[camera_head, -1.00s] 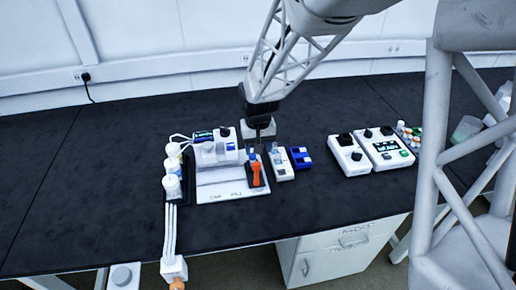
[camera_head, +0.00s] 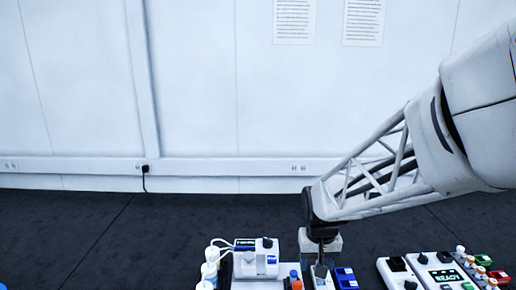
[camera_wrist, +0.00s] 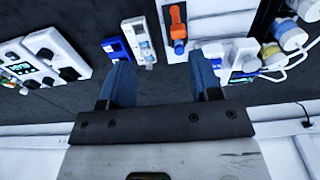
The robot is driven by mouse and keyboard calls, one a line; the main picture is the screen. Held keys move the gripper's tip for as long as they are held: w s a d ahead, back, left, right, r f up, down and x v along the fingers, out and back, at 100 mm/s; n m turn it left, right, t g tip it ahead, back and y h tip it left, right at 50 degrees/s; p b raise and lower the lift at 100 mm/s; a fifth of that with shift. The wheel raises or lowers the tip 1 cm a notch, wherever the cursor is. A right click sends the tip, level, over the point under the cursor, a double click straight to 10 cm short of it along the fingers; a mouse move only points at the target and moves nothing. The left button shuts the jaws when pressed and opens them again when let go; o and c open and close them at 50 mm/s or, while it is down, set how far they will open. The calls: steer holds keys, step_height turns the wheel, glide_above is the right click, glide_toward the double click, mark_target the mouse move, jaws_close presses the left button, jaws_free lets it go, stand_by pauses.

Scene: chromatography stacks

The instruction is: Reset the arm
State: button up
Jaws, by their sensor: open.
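My gripper (camera_head: 320,262) hangs low over the bench, at the back of the small instruments in the head view. In the wrist view its two blue fingers (camera_wrist: 163,76) are spread apart with nothing between them. The white chromatography unit (camera_head: 255,262) stands to its left in the head view. A narrow white device (camera_wrist: 139,42) and a blue block (camera_wrist: 114,48) lie beyond the fingertips in the wrist view. An orange-handled item (camera_wrist: 178,25) sits on a dark strip close by. Whether the fingers touch anything is not clear.
White-capped bottles with tubes (camera_head: 210,268) stand left of the unit. White control boxes (camera_head: 432,272) with knobs and a display sit to the right, beside coloured caps (camera_head: 484,260). A white wall (camera_head: 200,90) stands behind.

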steer(key=s+d+r+t, duration=0.1)
steer(key=s+r, duration=0.4)
steer(key=s, duration=0.5)
steer(key=s+d+r, duration=0.2)
steer(key=s+r, duration=0.3)
steer(key=s, duration=0.5)
steer(key=shift+s+d+t, duration=0.15)
steer(key=shift+d+t, duration=0.2)
steer(key=shift+t, duration=0.05)
steer(key=shift+r, duration=0.1)
stand_by(1.2)
